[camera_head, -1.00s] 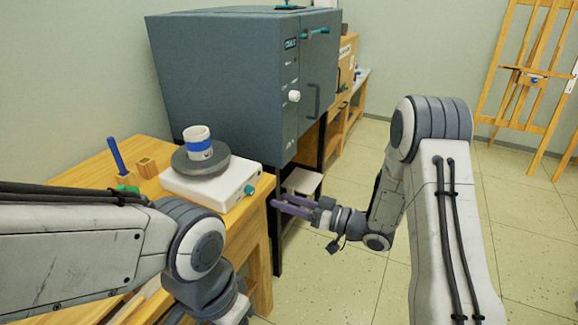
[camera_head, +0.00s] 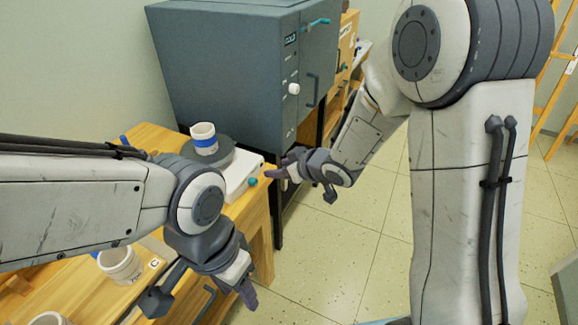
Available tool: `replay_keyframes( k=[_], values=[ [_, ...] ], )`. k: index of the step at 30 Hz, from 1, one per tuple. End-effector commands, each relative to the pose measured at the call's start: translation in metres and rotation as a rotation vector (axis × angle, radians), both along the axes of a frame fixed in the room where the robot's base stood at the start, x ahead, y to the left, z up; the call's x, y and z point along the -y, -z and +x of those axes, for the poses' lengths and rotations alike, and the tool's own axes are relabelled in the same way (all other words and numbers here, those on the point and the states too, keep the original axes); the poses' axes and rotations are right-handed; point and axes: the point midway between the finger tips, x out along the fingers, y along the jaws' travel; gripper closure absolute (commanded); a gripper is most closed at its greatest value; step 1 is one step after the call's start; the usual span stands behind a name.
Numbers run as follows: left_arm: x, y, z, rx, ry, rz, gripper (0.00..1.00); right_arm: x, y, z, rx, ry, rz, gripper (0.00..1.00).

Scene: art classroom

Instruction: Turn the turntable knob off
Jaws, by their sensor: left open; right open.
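The turntable has a white base (camera_head: 238,178) and a dark grey round plate (camera_head: 222,156), on the wooden table. A white cup with a blue band (camera_head: 203,140) stands upright on the plate. The small teal knob (camera_head: 253,181) is on the front right side of the base. My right gripper (camera_head: 276,175) is open and empty, its purple fingers just right of the knob; I cannot tell whether they touch it. My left gripper (camera_head: 246,290) is open, low in front of the table, pointing down. My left arm hides part of the table and base.
A large dark grey kiln (camera_head: 220,75) with a white knob stands behind the turntable. White cups (camera_head: 121,264) are at the lower left, below my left arm. A blue item (camera_head: 123,140) shows partly behind that arm. The tiled floor (camera_head: 330,250) at right is open.

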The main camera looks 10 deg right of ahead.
Motion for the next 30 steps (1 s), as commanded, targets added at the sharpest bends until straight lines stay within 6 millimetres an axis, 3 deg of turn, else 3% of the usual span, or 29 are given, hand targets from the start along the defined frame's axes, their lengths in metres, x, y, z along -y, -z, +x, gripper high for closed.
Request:
replay_keyframes(
  k=[1, 6, 30],
  values=[
    [0.000, -0.014, 0.000, 0.000, 0.000, 0.000, 0.49, -0.002, -0.017, -0.006, -0.013, 0.011, -0.029, 0.41],
    [0.000, -0.036, 0.000, 0.000, 0.000, 0.000, 0.49, -0.003, -0.044, -0.028, -0.082, 0.059, -0.123, 0.41],
    [0.000, -0.105, 0.000, 0.000, 0.000, 0.000, 0.49, -0.005, -0.124, -0.160, -0.425, 0.112, -0.334, 0.41]
  ],
)
